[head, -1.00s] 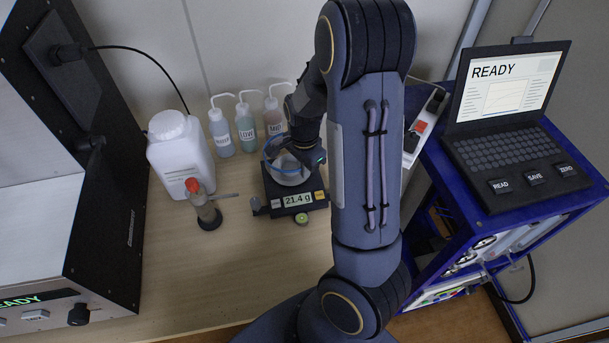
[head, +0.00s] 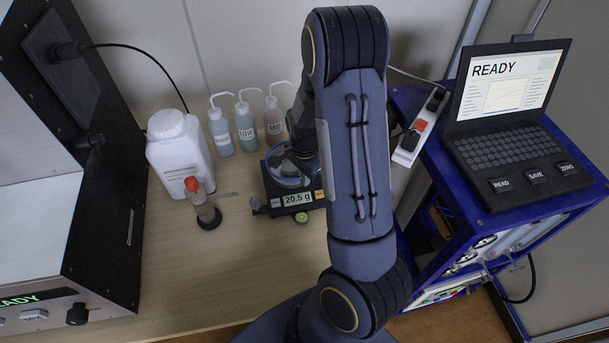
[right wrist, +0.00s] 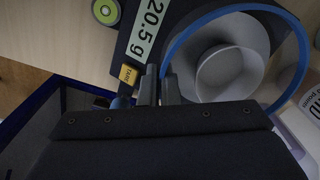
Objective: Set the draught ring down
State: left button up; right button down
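The draught ring (head: 268,160) is a clear ring with a blue rim, at the balance (head: 261,183) in the head view. In the right wrist view its blue rim (right wrist: 203,20) encircles a white cup (right wrist: 228,76). My right gripper (right wrist: 160,84) has its two fingers close together at the ring's near edge, with the rim passing between them. In the head view my right gripper (head: 308,163) is at the ring's right side, partly hidden by my arm. Whether the ring's bottom touches the balance is hidden. The display (head: 297,199) reads 20.5 g. My left gripper is not in view.
A white jug (head: 181,155) and several wash bottles (head: 246,125) stand behind and left of the balance. A red-topped burner-like stand (head: 206,212) is to its left. A laptop (head: 515,120) sits on a blue cart at the right. The front of the bench is clear.

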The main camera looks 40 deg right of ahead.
jog(key=c, duration=1.6)
grip_release()
jog(key=shift+f, duration=0.1)
jog(key=shift+c, duration=0.2)
jog(key=shift+r+p, duration=0.8)
jog(key=shift+r, duration=0.2)
notch_tip(320, 180, up, 11)
jog(key=s+a+r+n+t+y, duration=0.2)
jog(key=s+a+r+n, duration=0.3)
jog(key=s+a+n, duration=0.2)
jog(key=s+a+r+n+t+y, duration=0.1)
jog(key=s+a+r+n+t, duration=0.2)
jog(key=s+a+r+n, duration=0.2)
jog(key=shift+s+a+n+t+y, duration=0.35)
jog(key=shift+s+a+n, duration=1.4)
jog(key=shift+a+n, duration=0.8)
jog(key=shift+a, duration=0.1)
